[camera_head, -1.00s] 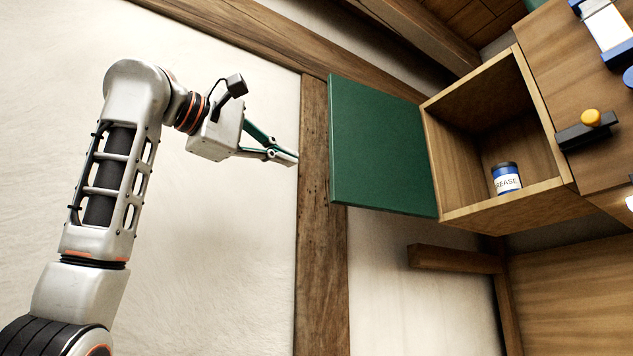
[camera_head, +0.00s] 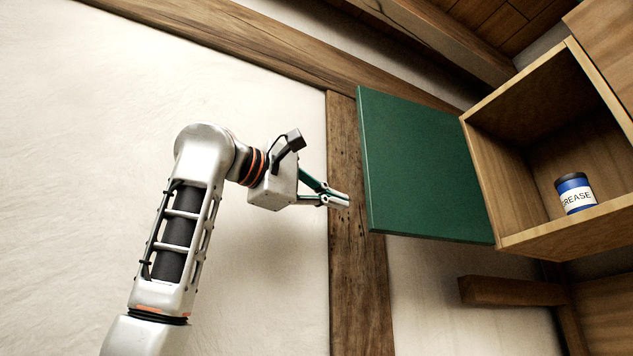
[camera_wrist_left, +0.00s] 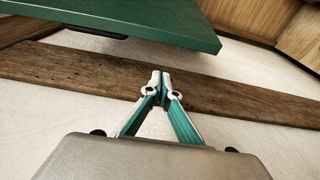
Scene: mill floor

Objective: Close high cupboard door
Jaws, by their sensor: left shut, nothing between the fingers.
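The high cupboard (camera_head: 516,242) hangs at the right of the head view with its front open. Its green door (camera_head: 425,165) stands swung wide open, hinged at the cupboard's left side and reaching left. In the left wrist view the door (camera_wrist_left: 130,22) crosses the top of the picture. My left gripper (camera_head: 343,199) is shut and empty, just left of the door's free edge and apart from it. Its fingertips (camera_wrist_left: 160,75) meet in the left wrist view, below the door's edge there. My right gripper is not in view.
A blue grease tin (camera_head: 575,193) with a dark lid stands inside the cupboard. A wooden post (camera_head: 358,290) runs up the pale wall behind the door. A short wooden beam (camera_head: 512,291) juts below the cupboard. Ceiling beams cross above.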

